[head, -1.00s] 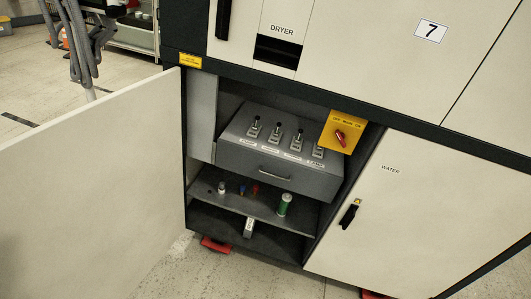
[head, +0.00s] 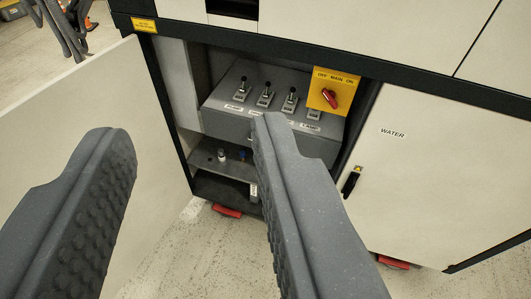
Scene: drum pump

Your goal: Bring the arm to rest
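My gripper (head: 185,135) shows large in the foreground of the head view, with its two dark ridged fingers wide apart and nothing between them. It is in front of the open compartment of a white cabinet with dark trim. The right finger covers part of the grey lever box (head: 228,115) and most of the shelf below it. The fingers appear to be clear of the cabinet, but the exact gap cannot be told.
The open white door (head: 85,105) stands at the left. The yellow panel (head: 322,92) carries a red rotary switch (head: 330,98). The closed WATER door (head: 420,170) has a black handle (head: 350,183). A shelf (head: 205,164) holds small items. Red feet (head: 227,211) are near the floor.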

